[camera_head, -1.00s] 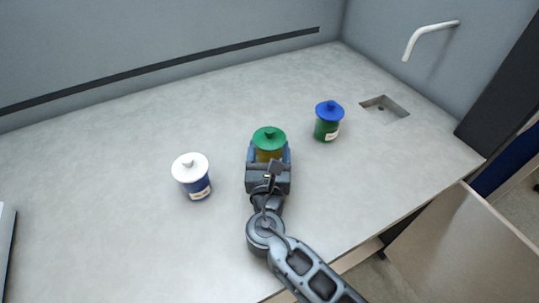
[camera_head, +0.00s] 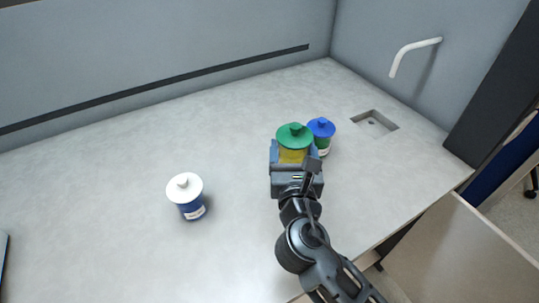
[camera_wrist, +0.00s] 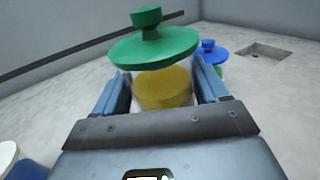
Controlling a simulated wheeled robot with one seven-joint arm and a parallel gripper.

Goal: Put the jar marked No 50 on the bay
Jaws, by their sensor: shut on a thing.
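My gripper (camera_head: 295,152) is shut on a yellow jar with a green knobbed lid (camera_head: 294,136), one finger on each side of its body. The jar is upright and appears raised above the counter. In the wrist view, the yellow jar (camera_wrist: 163,88) sits between the fingers (camera_wrist: 164,84). A green jar with a blue lid (camera_head: 321,130) stands just behind and to the right, partly hidden. A blue jar with a white lid (camera_head: 187,197) stands to the left, its small label unreadable. No jar number can be read. I cannot tell which place is the bay.
The grey counter (camera_head: 120,245) is mostly clear on the left and at the back. A square sink recess (camera_head: 373,123) lies at the back right, under a white tap (camera_head: 412,50). An open panel (camera_head: 465,250) is beyond the counter's right front edge.

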